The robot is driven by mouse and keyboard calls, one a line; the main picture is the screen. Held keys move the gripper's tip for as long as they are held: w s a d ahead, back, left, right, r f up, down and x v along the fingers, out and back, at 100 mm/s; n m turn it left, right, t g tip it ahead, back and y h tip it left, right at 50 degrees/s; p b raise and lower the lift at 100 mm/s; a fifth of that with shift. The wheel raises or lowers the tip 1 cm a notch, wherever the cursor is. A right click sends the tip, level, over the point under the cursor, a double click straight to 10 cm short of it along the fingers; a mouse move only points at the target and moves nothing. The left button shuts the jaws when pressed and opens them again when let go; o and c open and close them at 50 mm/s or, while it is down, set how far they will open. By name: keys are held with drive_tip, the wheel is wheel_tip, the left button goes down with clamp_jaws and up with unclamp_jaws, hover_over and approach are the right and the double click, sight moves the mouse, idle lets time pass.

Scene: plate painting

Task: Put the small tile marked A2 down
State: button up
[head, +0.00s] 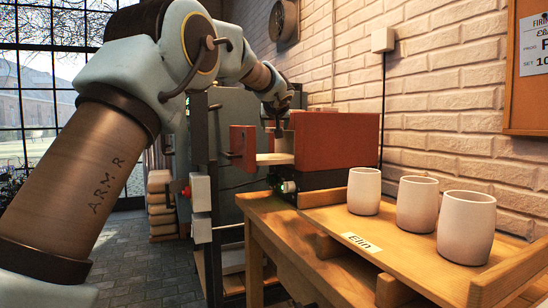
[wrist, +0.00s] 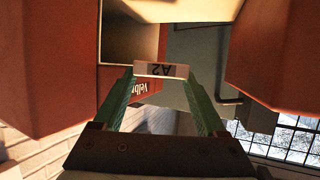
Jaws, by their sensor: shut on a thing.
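The small tile marked A2 (wrist: 161,69) is a pale strip with dark lettering, upside down in the wrist view. My gripper (wrist: 162,76) is shut on it, with one green finger at each end. In the head view my gripper (head: 279,128) hangs in front of the open mouth of a small red-brown kiln (head: 336,140); the tile cannot be made out there. The kiln's door (head: 243,148) stands open to the left. A pale flat surface (head: 274,158) lies at the opening, below my gripper. Whether the tile touches anything is unclear.
The kiln stands at the back of a wooden table (head: 262,207). A brick wall (head: 440,110) runs close behind.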

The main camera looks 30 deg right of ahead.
sight(274, 158)
wheel_tip(274, 158, down, 8)
drive_tip(key=shift+f+b, duration=0.2)
drive_tip(key=shift+b, duration=0.85)
drive_tip(key=o, duration=1.2)
drive_tip(key=shift+c, duration=0.2)
drive_tip(key=b+v, duration=0.3)
drive_tip(key=v, duration=0.9)
drive_tip(key=shift+f, duration=0.1)
drive_tip(key=shift+s, duration=0.15)
